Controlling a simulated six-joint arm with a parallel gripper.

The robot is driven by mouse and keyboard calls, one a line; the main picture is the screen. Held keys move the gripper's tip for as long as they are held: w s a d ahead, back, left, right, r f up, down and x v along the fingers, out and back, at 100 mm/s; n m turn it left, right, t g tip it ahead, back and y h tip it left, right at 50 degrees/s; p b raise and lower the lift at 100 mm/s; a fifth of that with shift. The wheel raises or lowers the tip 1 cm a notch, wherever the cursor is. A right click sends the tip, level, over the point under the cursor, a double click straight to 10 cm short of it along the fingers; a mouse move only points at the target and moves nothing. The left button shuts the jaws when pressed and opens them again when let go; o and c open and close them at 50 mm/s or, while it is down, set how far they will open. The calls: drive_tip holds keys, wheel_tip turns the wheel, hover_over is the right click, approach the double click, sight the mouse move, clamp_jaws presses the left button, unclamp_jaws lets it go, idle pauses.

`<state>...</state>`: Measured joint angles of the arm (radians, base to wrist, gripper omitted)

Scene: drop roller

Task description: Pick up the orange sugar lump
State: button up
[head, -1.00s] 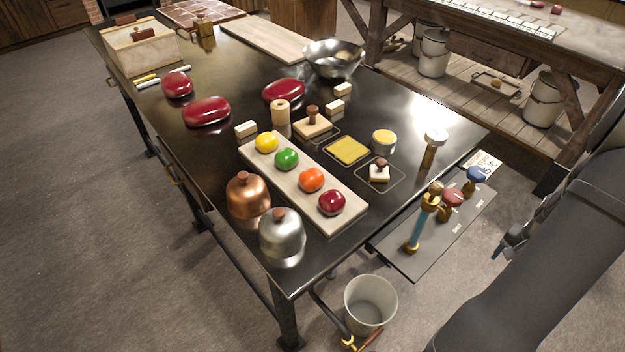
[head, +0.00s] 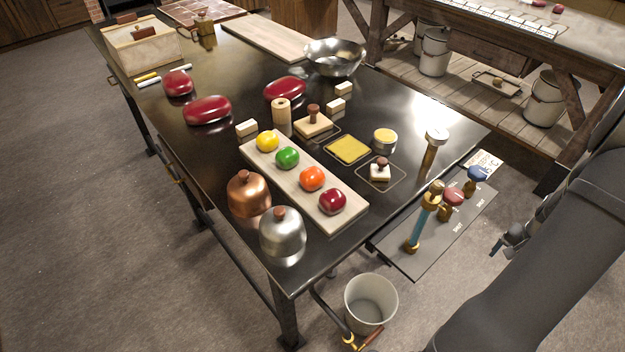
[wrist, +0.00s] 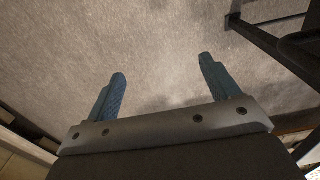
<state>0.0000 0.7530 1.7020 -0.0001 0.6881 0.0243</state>
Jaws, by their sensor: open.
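The orange sugar lump (head: 312,178) is a glossy rounded lump on a pale wooden board (head: 262,160) on the dark table. It sits in a row with a yellow lump (head: 267,141), a green lump (head: 287,157) and a dark red lump (head: 332,201). My gripper (wrist: 162,80) shows in the wrist view with two blue fingers wide apart and nothing between them. In the head view my gripper (head: 506,243) is small and dark at the right, beyond the table's edge, far from the lump.
A copper dome (head: 248,196) and a steel dome (head: 282,234) stand left of the board. A stamp (head: 379,171), a yellow square (head: 347,150) and a round tin (head: 385,139) lie right of it. A side shelf (head: 433,250) with valves and a bucket (head: 371,303) are near the table edge.

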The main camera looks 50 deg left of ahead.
drive_tip(key=w+a+r+n+t, duration=0.1)
drive_tip(key=w+a+r+n, duration=0.2)
drive_tip(key=r, duration=0.6)
drive_tip(key=w+a+r+n+t, duration=0.1)
drive_tip(key=w+a+r+n, duration=0.15)
drive_tip(key=a+r, duration=0.4)
drive_tip(key=s+a+r+n, duration=0.2)
drive_tip(key=s+a+r, duration=0.15)
drive_tip(key=a, duration=0.45)
drive_tip(key=s+a+r+n, duration=0.2)
drive_tip(key=s+a+r, duration=0.15)
drive_tip(key=a, duration=0.45)
drive_tip(key=s+a+r+n+g, duration=0.1)
drive_tip(key=s+a+r+n, duration=0.35)
drive_tip(key=s+a, duration=0.75)
drive_tip(key=s+a+r+n+g, duration=0.1)
drive_tip(key=s+a+r+n, duration=0.2)
drive_tip(key=s+a+r, duration=0.85)
hover_over(312, 177)
wheel_tip(312, 177, down, 17)
drive_tip(key=shift+s+a, duration=0.1)
drive_tip(key=shift+s, duration=0.05)
wheel_tip(312, 177, down, 6)
drive_tip(key=shift+r, duration=0.2)
